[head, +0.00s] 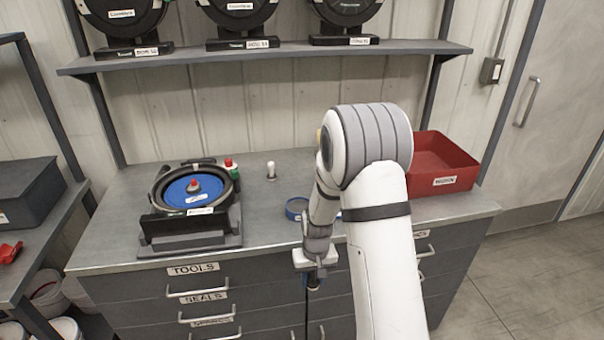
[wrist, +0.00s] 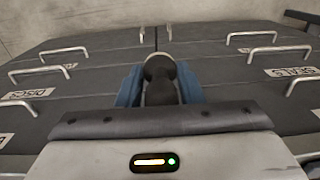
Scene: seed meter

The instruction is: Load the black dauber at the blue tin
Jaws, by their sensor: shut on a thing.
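My gripper (head: 313,280) hangs in front of the workbench's drawer fronts, below the bench top's front edge. In the wrist view its blue fingers (wrist: 160,82) are shut on the black dauber (wrist: 160,92), with a dark grip between them and a paler rounded end beyond. The dauber is hard to make out in the head view. The blue tin (head: 296,208) is a low round tin on the bench top, partly hidden by my arm. It looks open, with a dark or brownish inside. The dauber is apart from the tin.
A seed meter with a blue disc (head: 194,190) sits in a black stand at the bench's left. A small white-topped item (head: 271,170) stands behind the tin. A red bin (head: 447,160) is at the right. A shelf (head: 270,52) with black round units runs above.

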